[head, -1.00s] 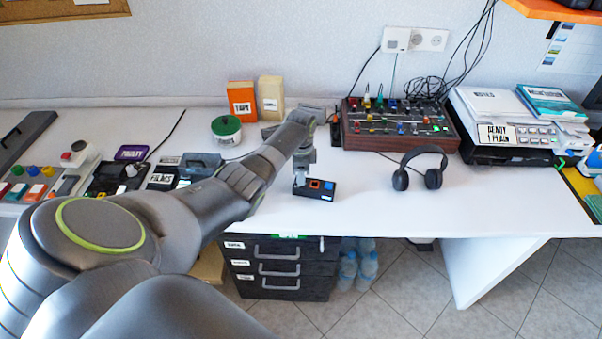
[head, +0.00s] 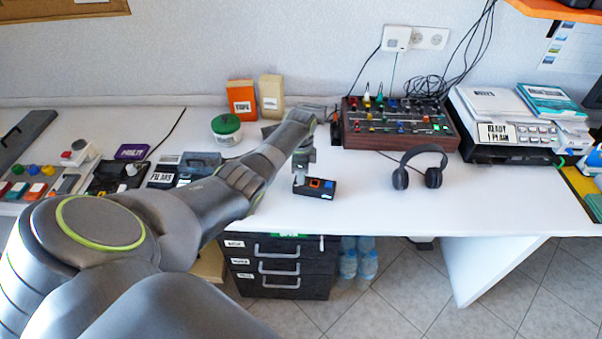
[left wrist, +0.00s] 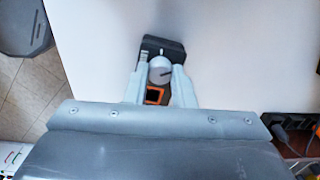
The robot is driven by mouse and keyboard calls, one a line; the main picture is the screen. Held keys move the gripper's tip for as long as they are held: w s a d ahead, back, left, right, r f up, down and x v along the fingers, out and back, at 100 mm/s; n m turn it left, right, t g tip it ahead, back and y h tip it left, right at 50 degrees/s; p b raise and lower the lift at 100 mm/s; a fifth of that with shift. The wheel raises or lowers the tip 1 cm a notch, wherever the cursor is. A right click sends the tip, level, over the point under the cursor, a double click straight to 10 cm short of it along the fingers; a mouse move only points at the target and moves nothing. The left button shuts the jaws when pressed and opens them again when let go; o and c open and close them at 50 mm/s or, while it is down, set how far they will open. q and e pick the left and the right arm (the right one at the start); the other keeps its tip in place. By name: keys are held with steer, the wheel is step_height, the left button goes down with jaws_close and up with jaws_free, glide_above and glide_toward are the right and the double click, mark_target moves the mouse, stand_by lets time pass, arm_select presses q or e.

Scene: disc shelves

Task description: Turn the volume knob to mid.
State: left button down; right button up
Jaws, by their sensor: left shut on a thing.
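A small black box (head: 326,188) lies on the white desk near its front edge. It has an orange-framed square and a blue patch on top. It also shows in the left wrist view (left wrist: 152,44). My left gripper (head: 301,178) comes down on the left end of the box. In the left wrist view its two fingers (left wrist: 160,75) are shut on the knob from both sides. In the head view the knob is hidden by the gripper. My right gripper is not in view.
Black headphones (head: 420,168) stand to the right of the box. A mixer with wooden sides (head: 400,141) is behind, with a printer (head: 505,150) at the right. Drawers (head: 279,266) are under the desk. The desk around the box is clear.

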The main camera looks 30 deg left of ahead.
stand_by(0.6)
arm_select(q)
steer(key=c, duration=1.2)
jaws_free()
step_height(320, 180, up, 18)
steer(key=shift+f, duration=0.25)
